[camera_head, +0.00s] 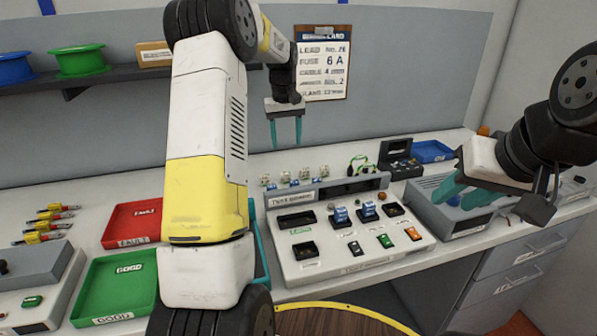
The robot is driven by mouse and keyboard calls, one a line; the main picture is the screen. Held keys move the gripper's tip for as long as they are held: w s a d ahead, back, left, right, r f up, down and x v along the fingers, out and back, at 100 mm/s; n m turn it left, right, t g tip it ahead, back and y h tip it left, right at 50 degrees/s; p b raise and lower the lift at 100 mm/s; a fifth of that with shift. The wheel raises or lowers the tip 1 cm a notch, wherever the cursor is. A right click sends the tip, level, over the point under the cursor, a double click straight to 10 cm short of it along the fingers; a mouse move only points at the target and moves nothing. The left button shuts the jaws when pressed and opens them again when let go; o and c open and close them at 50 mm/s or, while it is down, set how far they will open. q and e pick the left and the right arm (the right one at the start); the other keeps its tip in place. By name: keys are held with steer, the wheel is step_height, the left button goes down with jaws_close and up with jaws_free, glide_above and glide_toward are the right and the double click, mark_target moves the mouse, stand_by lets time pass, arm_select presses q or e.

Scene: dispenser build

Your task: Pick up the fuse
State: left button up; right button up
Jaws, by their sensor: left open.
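My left gripper (286,142) hangs above the back of the bench, in front of the wall, with two teal fingers pointing down, apart and empty. Below it, several small pale pieces with blue and green parts (295,181) stand in a row behind the test panel; they may be fuses, but they are too small to tell. A card (322,64) on the wall reads "FUSE 6 A". My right gripper (458,193) is above the grey device at the right, with its teal fingers apart and nothing seen between them.
The test panel (330,262) with switches and sockets is at the middle. A red tray (131,222) and a green tray (115,287) are at the left, near yellow-and-red connectors (45,226). A grey device (440,215) and a blue bin (431,152) are at the right. My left arm hides part of the bench.

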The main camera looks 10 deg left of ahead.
arm_select(q)
steer(key=n+g, duration=0.1)
glide_above(285, 173)
steer(key=f, duration=0.7)
steer(key=shift+w+a+f, duration=0.25)
steer(key=shift+a+f, duration=0.05)
steer(key=f, duration=0.7)
steer(key=shift+s+d+f, duration=0.15)
steer(key=shift+d+f, duration=0.15)
steer(key=shift+d, duration=0.05)
jaws_close()
